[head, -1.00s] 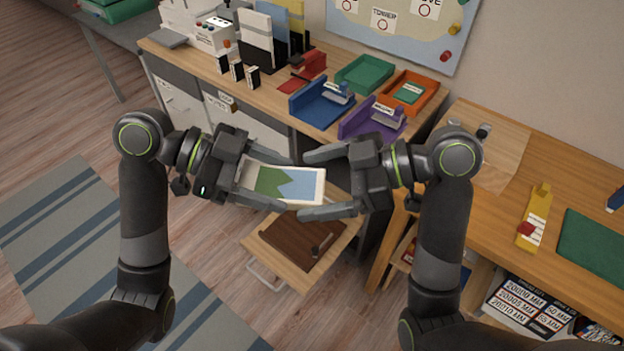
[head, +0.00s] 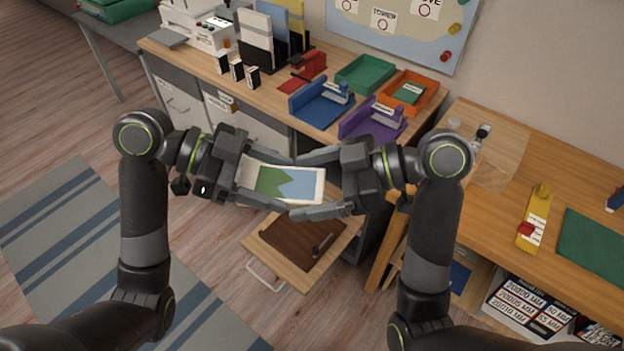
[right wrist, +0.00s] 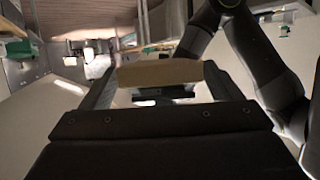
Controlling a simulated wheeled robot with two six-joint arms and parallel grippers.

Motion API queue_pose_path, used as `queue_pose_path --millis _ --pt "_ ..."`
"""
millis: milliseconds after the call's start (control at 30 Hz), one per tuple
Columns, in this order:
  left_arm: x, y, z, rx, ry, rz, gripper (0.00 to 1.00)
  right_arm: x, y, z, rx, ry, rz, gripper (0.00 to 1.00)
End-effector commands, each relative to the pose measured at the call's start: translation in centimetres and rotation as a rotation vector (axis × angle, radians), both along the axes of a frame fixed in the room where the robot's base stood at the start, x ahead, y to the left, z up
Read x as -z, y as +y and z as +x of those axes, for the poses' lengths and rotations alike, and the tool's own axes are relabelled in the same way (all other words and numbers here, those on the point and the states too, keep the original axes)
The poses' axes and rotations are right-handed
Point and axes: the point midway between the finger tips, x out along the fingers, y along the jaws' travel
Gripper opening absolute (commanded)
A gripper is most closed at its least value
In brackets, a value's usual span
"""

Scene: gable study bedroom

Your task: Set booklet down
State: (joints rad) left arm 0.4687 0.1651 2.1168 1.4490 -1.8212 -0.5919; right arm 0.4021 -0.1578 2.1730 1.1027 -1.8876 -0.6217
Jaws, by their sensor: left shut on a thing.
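The booklet (head: 290,184), pale-edged with a green and blue cover, is held up in the air in the head view. My left gripper (head: 272,181) is shut on its left part. My right gripper (head: 297,187) is open, its two fingers spread on either side of the booklet's right end. In the right wrist view the booklet (right wrist: 160,73) shows as a beige edge between the spread fingers (right wrist: 158,85), with the left gripper behind it. Whether the right fingers touch it cannot be told.
An open drawer (head: 268,240) with a dark brown item in it lies below. The desk behind holds blue (head: 318,114), purple (head: 368,135), green (head: 366,74) and orange (head: 425,92) trays. A wooden desk (head: 500,215) with a yellow tool (head: 537,212) stands at right.

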Motion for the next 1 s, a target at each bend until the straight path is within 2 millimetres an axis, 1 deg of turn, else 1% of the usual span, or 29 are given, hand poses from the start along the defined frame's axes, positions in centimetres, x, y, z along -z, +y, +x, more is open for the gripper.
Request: queue_pose_path --millis 333,467,1000 --pt "0.0 0.0 0.0 0.001 0.000 0.000 0.41 -0.1 -0.1 0.0 0.001 -0.001 0.001 0.91" --pt "0.0 0.0 0.0 0.002 0.000 0.000 0.41 -0.2 -0.6 0.1 0.003 -0.004 0.000 0.91" --pt "0.0 0.0 -0.1 0.002 0.000 0.000 0.41 -2.3 -5.6 -0.2 0.003 -0.004 -0.004 0.91"
